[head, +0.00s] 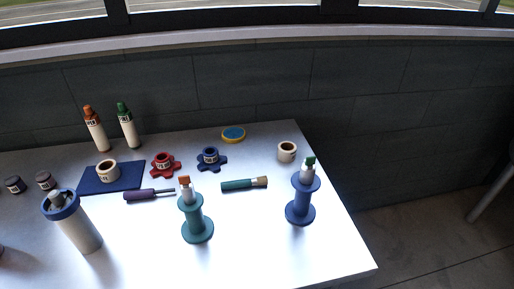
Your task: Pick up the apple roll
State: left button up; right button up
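Two short cream rolls with dark open centres are in the head view. One roll (107,176) stands on a dark blue mat (127,187) at the left of the table and bears a small label. The other roll (287,158) stands near the table's back right. The lettering is too small to read, so I cannot tell which one is the apple roll. Neither of my grippers is in view, and nothing touches either roll.
A red knobbed ring (154,168) and a blue knobbed ring (202,163) lie mid-table. A teal stand (197,229), a blue stand (300,212) and a blue-rimmed canister (82,233) stand nearer. Two bottles (98,139) (130,133) stand behind. The front middle is clear.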

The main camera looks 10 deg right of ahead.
aim_at(287, 152)
jog(key=i+l+u, duration=0.1)
jog(key=l+u, duration=0.35)
jog(key=l, duration=0.65)
jog(key=l+u, duration=0.4)
jog(key=l, duration=0.7)
